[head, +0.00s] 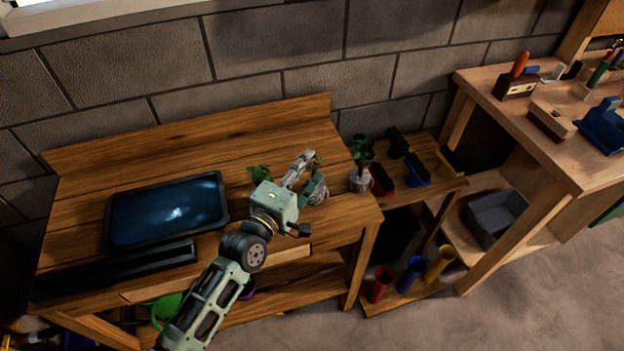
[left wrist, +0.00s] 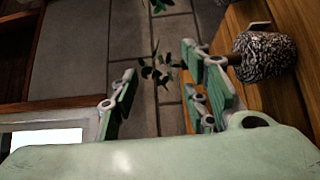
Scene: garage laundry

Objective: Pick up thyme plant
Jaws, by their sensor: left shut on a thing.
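My left gripper (head: 309,176) is over the wooden bench, with its fingers at a small plant in a grey textured pot (head: 317,197). I take this as the thyme plant. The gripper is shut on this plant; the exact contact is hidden. The pot appears to be at the bench top; any gap beneath is unclear. My right gripper is out of view.
A leafy plant (head: 260,174) is left of the gripper, and another potted plant (head: 358,181) is close on its right. A dark blue tray (head: 112,234) lies on the bench (head: 190,138). A block wall (head: 250,55) stands behind. A workbench with tools (head: 560,160) is at right.

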